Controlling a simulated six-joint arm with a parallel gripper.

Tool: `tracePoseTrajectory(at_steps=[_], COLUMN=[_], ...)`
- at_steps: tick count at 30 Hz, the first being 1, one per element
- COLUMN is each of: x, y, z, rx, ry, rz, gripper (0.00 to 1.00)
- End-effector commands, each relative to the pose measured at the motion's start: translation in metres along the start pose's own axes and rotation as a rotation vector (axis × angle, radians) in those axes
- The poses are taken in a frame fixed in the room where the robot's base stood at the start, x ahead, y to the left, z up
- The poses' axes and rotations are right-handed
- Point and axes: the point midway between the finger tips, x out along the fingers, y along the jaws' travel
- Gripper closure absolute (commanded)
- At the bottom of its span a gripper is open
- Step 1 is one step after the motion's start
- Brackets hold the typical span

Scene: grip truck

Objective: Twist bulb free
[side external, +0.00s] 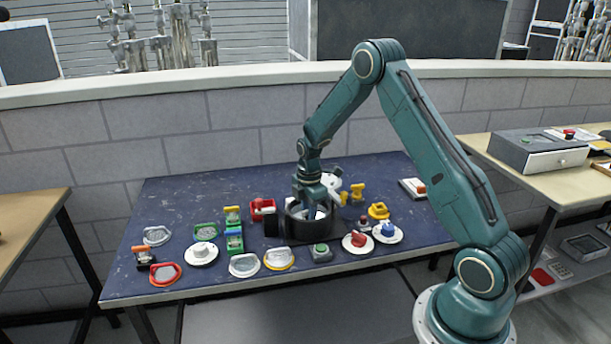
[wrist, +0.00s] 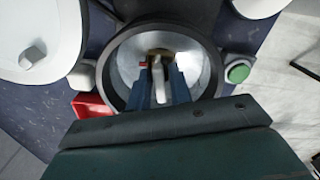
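My gripper (side external: 308,204) points down into a dark round housing (side external: 311,229) on the blue table. In the wrist view, its two blue fingers (wrist: 159,78) reach inside the housing's black rim (wrist: 117,82), over a pale, shiny interior. A narrow light-grey piece (wrist: 158,88) stands between the fingers. I cannot tell whether the fingers touch it or whether it is the bulb. A small brownish part shows at the fingertips. No bulb shape is clearly visible; the fingers and wrist hide part of the interior.
A small box with a green button (side external: 320,250) stands in front of the housing; the button also shows in the wrist view (wrist: 238,72). White discs with red (side external: 358,240) and blue (side external: 388,231) knobs are to the right. A red block (side external: 262,207) and several coloured pieces crowd the left.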

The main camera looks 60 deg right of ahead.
Motion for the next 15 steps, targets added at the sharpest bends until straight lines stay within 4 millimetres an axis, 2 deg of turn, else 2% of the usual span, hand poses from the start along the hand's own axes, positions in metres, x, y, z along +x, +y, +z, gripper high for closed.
tracePoseTrajectory(at_steps=[1, 2, 15], x=[0.0001, 0.0001, -0.0038], y=[-0.0001, -0.0001, 0.0002], z=[-0.0001, -0.0001, 0.0], rx=[0.0, 0.0, 0.001], ry=[0.0, 0.0, 0.0], rz=[0.0, 0.0, 0.0], gripper=[0.68, 0.64, 0.64])
